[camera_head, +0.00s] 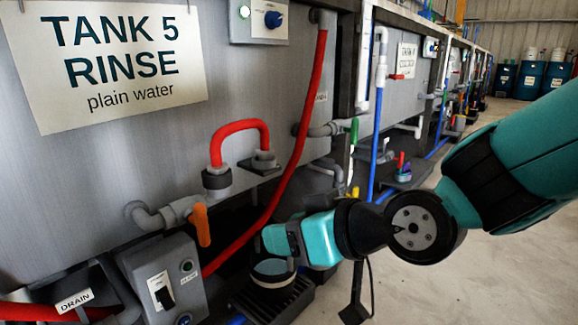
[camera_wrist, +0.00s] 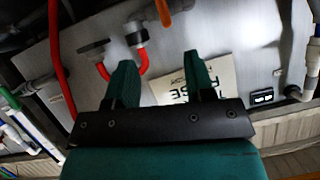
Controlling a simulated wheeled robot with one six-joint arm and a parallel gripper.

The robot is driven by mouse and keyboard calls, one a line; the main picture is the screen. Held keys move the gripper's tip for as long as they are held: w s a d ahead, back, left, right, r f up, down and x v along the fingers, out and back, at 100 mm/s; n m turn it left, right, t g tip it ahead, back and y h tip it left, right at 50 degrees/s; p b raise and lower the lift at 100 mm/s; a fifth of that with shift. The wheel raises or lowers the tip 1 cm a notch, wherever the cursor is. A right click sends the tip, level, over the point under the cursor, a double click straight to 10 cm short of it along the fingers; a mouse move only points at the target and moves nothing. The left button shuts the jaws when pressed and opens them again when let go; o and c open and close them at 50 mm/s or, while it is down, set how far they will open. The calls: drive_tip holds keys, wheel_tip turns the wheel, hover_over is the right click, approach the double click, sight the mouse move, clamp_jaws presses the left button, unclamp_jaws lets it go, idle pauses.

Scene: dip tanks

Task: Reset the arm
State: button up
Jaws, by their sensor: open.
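The grey tank wall (camera_head: 60,170) with the "TANK 5 RINSE" sign (camera_head: 108,60) fills the left. A red hose (camera_head: 275,180) and a red U-shaped pipe (camera_head: 240,128) stand out from it. A switch box (camera_head: 165,280) is lower left. Open concrete floor (camera_head: 450,285) lies right.

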drive_tip(key=s+d+r+m+g+h+p, duration=0.2)
drive_tip(key=s+d+r+g+h+p, duration=0.45)
drive_tip(key=s+d+r+p, duration=0.9)
wheel_tip(320, 180, up, 37)
drive_tip(key=p, duration=3.6)
drive_tip(key=shift+w+g, duration=0.35)
drive_tip(key=shift+g, duration=0.1)
drive_tip(key=shift+d, duration=0.1)
